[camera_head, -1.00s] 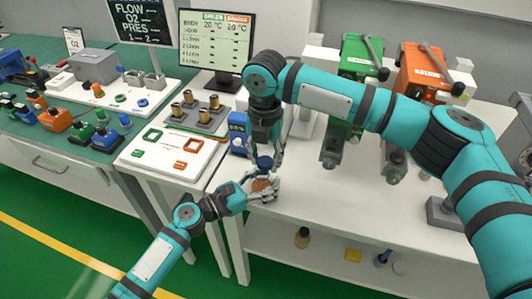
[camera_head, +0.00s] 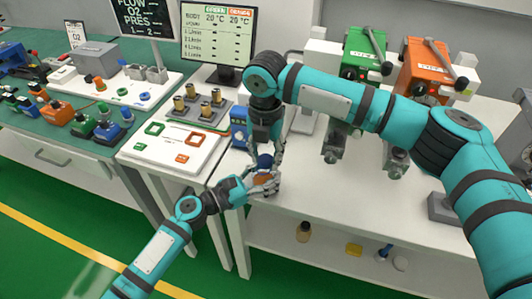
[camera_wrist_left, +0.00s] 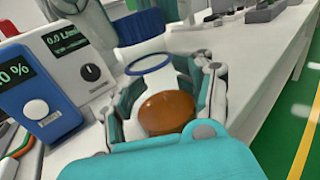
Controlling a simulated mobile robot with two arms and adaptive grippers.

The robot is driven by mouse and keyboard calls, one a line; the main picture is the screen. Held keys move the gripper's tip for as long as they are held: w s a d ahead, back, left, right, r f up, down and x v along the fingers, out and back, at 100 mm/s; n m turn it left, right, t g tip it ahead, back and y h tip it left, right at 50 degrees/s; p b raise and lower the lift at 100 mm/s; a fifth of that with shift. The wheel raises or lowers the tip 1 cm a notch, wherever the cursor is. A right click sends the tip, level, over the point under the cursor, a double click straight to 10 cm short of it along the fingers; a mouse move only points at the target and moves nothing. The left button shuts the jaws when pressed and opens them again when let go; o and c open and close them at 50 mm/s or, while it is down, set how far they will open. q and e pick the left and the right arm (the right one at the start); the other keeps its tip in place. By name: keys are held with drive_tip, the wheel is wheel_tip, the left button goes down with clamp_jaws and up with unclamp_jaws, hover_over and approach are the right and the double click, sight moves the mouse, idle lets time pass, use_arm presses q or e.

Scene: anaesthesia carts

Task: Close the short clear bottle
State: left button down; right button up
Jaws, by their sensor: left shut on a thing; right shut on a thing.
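My left gripper (camera_head: 262,184) is shut on a short bottle at the front left edge of the white table. In the left wrist view the bottle shows an orange-brown round part (camera_wrist_left: 168,112) between the fingers and a blue ring (camera_wrist_left: 150,65) just beyond it. My right gripper (camera_head: 267,148) reaches down from above and is shut on a dark blue cap (camera_head: 265,161). The cap also shows in the left wrist view (camera_wrist_left: 140,27), over the blue ring and apart from it. The fingers hide much of the bottle in the head view.
A blue device with a display (camera_head: 239,128) stands close left of the grippers. White trays (camera_head: 165,160) lie further left. Green (camera_head: 363,52) and orange (camera_head: 424,70) vaporizers stand behind on the right.

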drive_tip(key=shift+s+a+f, duration=0.1)
drive_tip(key=shift+s+f, duration=0.05)
drive_tip(key=shift+f, duration=0.05)
drive_tip(key=shift+f, duration=0.2)
drive_tip(key=c, duration=0.3)
drive_tip(key=shift+o, duration=0.3)
drive_tip(key=shift+s+a+f+m, duration=0.25)
drive_tip(key=shift+f+m, duration=0.05)
drive_tip(key=shift+f, duration=0.1)
drive_tip(key=shift+s+a+r+m+t+h, duration=0.15)
drive_tip(key=shift+a+m+t+h, duration=0.2)
drive_tip(key=shift+h, duration=0.35)
drive_tip(key=shift+d, duration=0.15)
drive_tip(key=shift+c, duration=0.4)
drive_tip(key=shift+d+r, duration=0.1)
drive_tip(key=shift+w, duration=0.2)
